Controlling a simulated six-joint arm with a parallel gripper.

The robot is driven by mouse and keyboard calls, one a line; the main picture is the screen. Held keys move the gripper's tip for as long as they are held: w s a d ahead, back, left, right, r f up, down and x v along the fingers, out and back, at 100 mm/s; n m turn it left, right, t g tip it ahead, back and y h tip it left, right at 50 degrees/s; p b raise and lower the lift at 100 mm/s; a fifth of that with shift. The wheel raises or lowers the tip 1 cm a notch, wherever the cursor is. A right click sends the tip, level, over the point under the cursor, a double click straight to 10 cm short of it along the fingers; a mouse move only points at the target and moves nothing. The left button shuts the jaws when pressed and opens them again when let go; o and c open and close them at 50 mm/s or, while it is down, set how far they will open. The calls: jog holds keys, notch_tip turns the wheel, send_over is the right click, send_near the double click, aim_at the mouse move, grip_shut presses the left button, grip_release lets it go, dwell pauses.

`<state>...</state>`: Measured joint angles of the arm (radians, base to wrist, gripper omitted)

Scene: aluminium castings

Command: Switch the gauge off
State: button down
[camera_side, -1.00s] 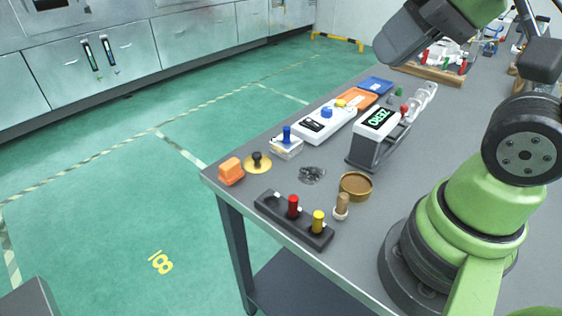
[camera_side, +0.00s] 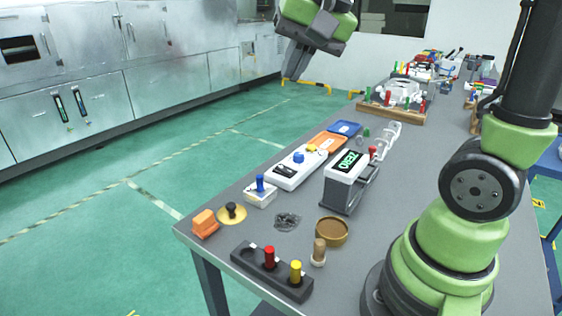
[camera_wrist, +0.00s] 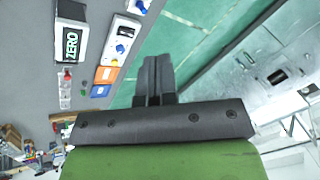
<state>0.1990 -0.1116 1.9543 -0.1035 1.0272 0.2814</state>
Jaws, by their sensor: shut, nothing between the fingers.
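The gauge (camera_side: 345,168) is a white and dark box on the table with a small display of green characters. It also shows in the wrist view (camera_wrist: 70,40), at the upper left, where the display reads ZERO. A red knob (camera_side: 372,151) stands just behind it; I cannot tell whether it belongs to the gauge. My gripper (camera_side: 291,76) is shut and empty, raised in the air beyond the gauge, well apart from it. Its fingers (camera_wrist: 154,72) are together in the wrist view, pointing at the floor past the table edge.
Near the gauge stand a white box (camera_side: 291,176) with blue and yellow knobs, orange (camera_side: 327,142) and blue (camera_side: 345,128) trays, and a brass dish (camera_side: 332,232). A black block (camera_side: 250,258) with red and yellow pegs is at the front. Castings on a wooden board (camera_side: 391,112) lie behind.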

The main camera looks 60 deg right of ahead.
jog(key=w+d+f+m+g, duration=0.2)
jog(key=w+d+f+m, duration=0.25)
jog(key=w+d, duration=0.35)
jog(key=m+g, duration=0.2)
jog(key=m, duration=0.2)
send_over(285, 169)
notch_tip(285, 169, down, 10)
jog(key=shift+s+f+h, duration=0.2)
jog(key=shift+s+h, duration=0.1)
jog(key=shift+s, duration=0.15)
jog(key=f, duration=0.4)
jog(key=w+f, duration=0.1)
jog(key=f, duration=0.4)
jog(key=w+f, duration=0.1)
jog(key=f, duration=0.4)
jog(key=shift+f, duration=0.2)
jog(key=shift+s+r, duration=0.25)
jog(key=shift+s, duration=0.5)
